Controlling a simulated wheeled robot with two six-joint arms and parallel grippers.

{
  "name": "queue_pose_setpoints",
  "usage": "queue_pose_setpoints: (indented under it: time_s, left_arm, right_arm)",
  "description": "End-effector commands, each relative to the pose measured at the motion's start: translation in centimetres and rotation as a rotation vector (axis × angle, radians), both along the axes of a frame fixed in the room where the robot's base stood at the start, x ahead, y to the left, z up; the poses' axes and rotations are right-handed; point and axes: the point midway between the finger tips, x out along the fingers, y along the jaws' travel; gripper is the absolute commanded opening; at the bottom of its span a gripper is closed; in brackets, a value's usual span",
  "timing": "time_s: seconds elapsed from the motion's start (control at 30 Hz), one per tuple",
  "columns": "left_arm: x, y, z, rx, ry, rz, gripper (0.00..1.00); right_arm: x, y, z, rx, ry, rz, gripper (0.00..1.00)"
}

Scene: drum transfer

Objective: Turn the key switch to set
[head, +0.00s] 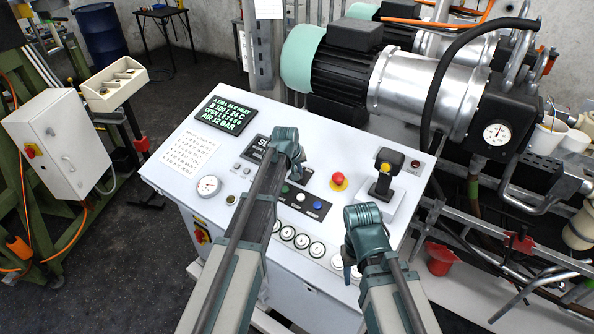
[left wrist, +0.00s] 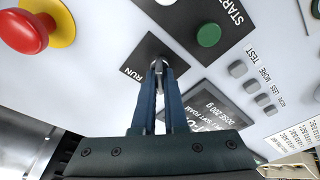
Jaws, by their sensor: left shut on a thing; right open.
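The control panel (head: 180,178) has a key switch (left wrist: 158,66), a small silver part on a dark plate (left wrist: 176,52) in the left wrist view. The word RUN is printed beside it; a SET mark cannot be made out. My left gripper (head: 287,145) reaches over the panel, and in the left wrist view its fingertips (left wrist: 159,72) are closed on the key. In the head view the gripper hides the key. How far the key is turned is hard to tell. My right gripper (head: 363,218) is open and empty above the panel's front right.
A red emergency button (head: 338,179) on yellow and a black joystick (head: 384,170) stand up to the right of the left gripper. A green START button (left wrist: 208,35) is close to the key. A motor (head: 345,60) stands behind.

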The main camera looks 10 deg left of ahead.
Motion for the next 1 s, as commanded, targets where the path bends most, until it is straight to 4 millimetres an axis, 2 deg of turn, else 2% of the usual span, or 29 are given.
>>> queue_pose_setpoints:
  time_s: [0.23, 0.27, 0.4, 0.77, 1.0]
  left_arm:
    - [0.0, 0.0, 0.0, 0.0, 0.0, 0.001, 0.0]
    - [0.0, 0.0, 0.0, 0.0, 0.0, 0.001, 0.14]
    - [0.0, 0.0, 0.0, 0.0, 0.0, 0.001, 0.39]
    - [-0.1, 0.0, 0.1, 0.0, 0.0, 0.0, 0.4]
    - [-0.7, 0.1, 1.5, 0.0, 0.0, 0.0, 0.4]
  right_arm:
    - [0.0, 0.0, 0.0, 0.0, 0.0, 0.0, 0.5]
    - [0.0, 0.0, 0.0, 0.0, 0.0, 0.0, 0.5]
    - [0.0, 0.0, 0.0, 0.0, 0.0, 0.0, 0.5]
    - [0.0, 0.0, 0.1, 0.0, 0.0, 0.0, 0.5]
    - [0.0, 0.0, 1.5, 0.0, 0.001, 0.001, 0.5]
